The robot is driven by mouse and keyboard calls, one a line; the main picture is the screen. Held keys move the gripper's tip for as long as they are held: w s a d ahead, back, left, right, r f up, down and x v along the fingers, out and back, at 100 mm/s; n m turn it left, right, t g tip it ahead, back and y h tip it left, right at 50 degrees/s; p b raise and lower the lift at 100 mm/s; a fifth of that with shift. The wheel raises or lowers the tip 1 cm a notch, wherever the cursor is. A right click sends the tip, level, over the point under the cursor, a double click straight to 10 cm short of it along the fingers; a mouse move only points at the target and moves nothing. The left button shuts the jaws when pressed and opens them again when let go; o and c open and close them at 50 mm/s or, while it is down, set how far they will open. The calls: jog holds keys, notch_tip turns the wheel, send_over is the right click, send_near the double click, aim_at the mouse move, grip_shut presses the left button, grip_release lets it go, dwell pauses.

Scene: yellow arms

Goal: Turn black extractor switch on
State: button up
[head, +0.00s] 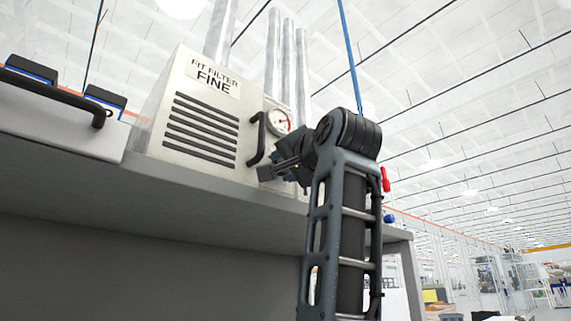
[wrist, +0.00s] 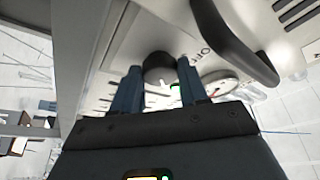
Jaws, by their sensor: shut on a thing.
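The extractor (head: 200,115) is a pale metal box with a "FIT FILTER FINE" label, standing on a grey shelf. Its black round switch knob (wrist: 159,66) shows in the wrist view, with letters that look like part of "OFF" beside it. My gripper (wrist: 159,82) has one finger on each side of the knob and is shut on it. In the head view my gripper (head: 272,172) reaches the front right of the box, and the knob is hidden behind it. The way the knob points is hard to tell.
A black handle (head: 257,138) stands out from the box close to my gripper; it also shows in the wrist view (wrist: 232,42). A round gauge (head: 278,122) sits just above. Silver pipes rise behind. A light case (head: 60,118) with a black handle stands at left.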

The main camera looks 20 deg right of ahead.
jog(key=o, duration=1.1)
jog(key=shift+c, duration=0.2)
jog(key=b+v, duration=0.3)
jog(key=v, duration=0.4)
jog(key=shift+s, duration=0.35)
jog(key=shift+d+f, duration=0.1)
jog(key=shift+f, duration=0.05)
